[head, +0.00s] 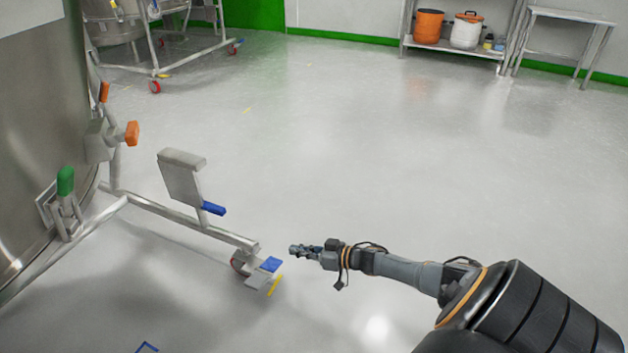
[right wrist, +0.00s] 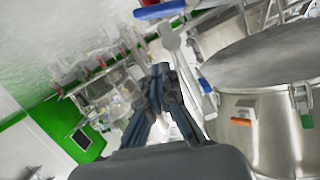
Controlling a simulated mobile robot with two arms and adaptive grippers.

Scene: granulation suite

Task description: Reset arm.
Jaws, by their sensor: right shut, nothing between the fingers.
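My right arm comes in from the lower right in the head view. Its gripper (head: 295,249) is out over the floor, just right of the wheeled frame's foot. In the right wrist view the two fingers of the right gripper (right wrist: 161,72) meet at their tips, with nothing between them. My left gripper is not in view.
A large steel vessel (head: 40,130) stands at the left on a wheeled frame (head: 180,221) with a blue-pedalled caster (head: 268,267). A steel rack (head: 455,53) holds an orange drum (head: 428,27) and a white drum (head: 466,31). The middle floor is clear.

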